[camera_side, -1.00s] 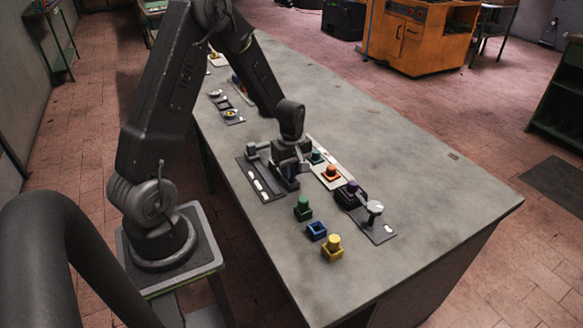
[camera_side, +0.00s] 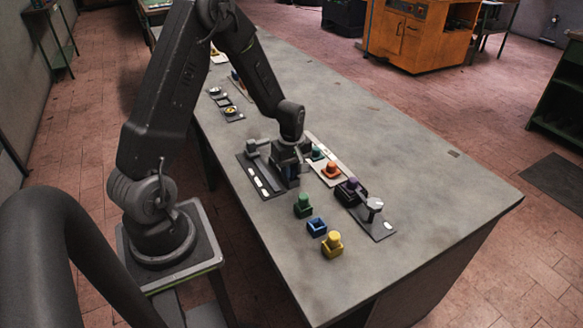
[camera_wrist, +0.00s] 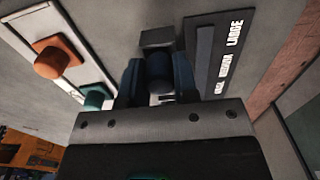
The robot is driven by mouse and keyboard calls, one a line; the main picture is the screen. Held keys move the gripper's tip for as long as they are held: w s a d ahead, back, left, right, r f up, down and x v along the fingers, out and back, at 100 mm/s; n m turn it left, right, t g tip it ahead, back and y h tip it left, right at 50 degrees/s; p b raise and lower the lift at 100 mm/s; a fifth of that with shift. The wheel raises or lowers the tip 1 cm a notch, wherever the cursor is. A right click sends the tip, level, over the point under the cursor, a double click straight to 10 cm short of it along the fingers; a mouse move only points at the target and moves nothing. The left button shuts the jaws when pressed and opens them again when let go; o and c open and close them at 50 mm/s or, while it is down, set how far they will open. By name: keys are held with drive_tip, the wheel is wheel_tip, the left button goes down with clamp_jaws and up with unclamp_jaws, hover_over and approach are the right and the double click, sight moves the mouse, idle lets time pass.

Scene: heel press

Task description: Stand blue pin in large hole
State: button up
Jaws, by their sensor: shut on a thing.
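A grey block (camera_wrist: 156,38) stands just beyond the pin. The large hole and the pin's lower end are hidden, so I cannot tell whether the pin is in a hole. The blue holder (camera_side: 317,228) stands empty on the table.
A green pin in its holder (camera_side: 303,205) and a yellow one (camera_side: 332,244) stand nearby. A pale strip with an orange piece (camera_side: 331,170) and a teal piece (camera_side: 317,153) lies close right. The table's right side is clear.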

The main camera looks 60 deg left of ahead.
drive_tip(key=shift+f, duration=0.1)
drive_tip(key=o, duration=1)
wheel_tip(320, 180, up, 14)
drive_tip(key=shift+f, duration=0.1)
drive_tip(key=s+d+r+m+t, duration=0.2)
drive_tip(key=s+d+r+m, duration=0.2)
drive_tip(key=s+d+m, duration=0.1)
drive_tip(key=s+d+r+m+t, duration=0.1)
drive_tip(key=s+d+r+m, duration=0.3)
drive_tip(key=d+m, duration=0.3)
drive_tip(key=s+d+r+m+t, duration=0.2)
drive_tip(key=s+d+r+m, duration=0.2)
drive_tip(key=s+d+m, duration=0.2)
drive_tip(key=shift+s+r+t, duration=0.1)
drive_tip(key=shift+r+t, duration=0.2)
